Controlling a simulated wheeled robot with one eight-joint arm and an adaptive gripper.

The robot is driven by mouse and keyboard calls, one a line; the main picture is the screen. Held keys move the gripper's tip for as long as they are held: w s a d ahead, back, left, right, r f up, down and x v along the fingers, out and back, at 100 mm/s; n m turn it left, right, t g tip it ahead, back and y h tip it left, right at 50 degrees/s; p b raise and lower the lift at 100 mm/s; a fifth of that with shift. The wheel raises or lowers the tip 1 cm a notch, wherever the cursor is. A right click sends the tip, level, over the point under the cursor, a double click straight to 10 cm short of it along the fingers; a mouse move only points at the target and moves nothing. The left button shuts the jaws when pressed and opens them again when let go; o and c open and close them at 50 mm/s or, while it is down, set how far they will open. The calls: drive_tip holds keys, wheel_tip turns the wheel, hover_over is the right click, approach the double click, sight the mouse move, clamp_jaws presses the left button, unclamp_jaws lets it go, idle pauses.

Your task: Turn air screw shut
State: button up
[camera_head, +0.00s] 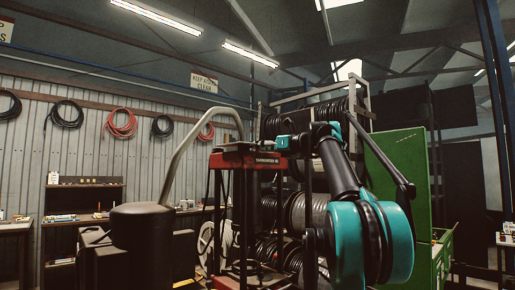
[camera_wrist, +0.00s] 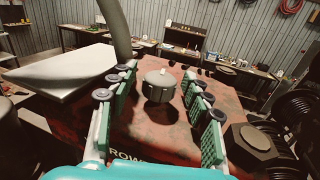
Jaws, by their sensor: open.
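In the wrist view, a round grey knob with a small pale nub on top (camera_wrist: 159,88) stands upright on the worn red top (camera_wrist: 140,130) of the crimper. It looks like the air screw. My gripper (camera_wrist: 160,77) is open, with one green-padded finger on each side of the knob. There are visible gaps on both sides, and neither finger touches it. I cannot tell how far the fingertips reach down beside it. In the head view, the red machine (camera_head: 245,160) stands near the middle, with my arm reaching over it. The knob cannot be made out there.
A dark hexagonal part (camera_wrist: 256,142) sits close to the right finger. A pale flat plate (camera_wrist: 65,72) and a thick grey curved tube (camera_wrist: 115,30) are at the left. Hose reels (camera_head: 307,212) and a green panel (camera_head: 402,165) stand around the machine.

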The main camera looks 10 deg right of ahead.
drive_tip(key=shift+c, duration=0.3)
clamp_jaws()
drive_tip(key=shift+w+n+g+y, duration=0.1)
drive_tip(key=shift+n+g+y, duration=0.5)
drive_tip(key=shift+n+g, duration=0.25)
drive_tip(key=shift+n+g+y, duration=0.65)
drive_tip(key=shift+g+y, duration=0.05)
drive_tip(key=shift+g, duration=0.45)
drive_tip(key=shift+o, duration=0.3)
unclamp_jaws()
drive_tip(key=shift+t, duration=0.3)
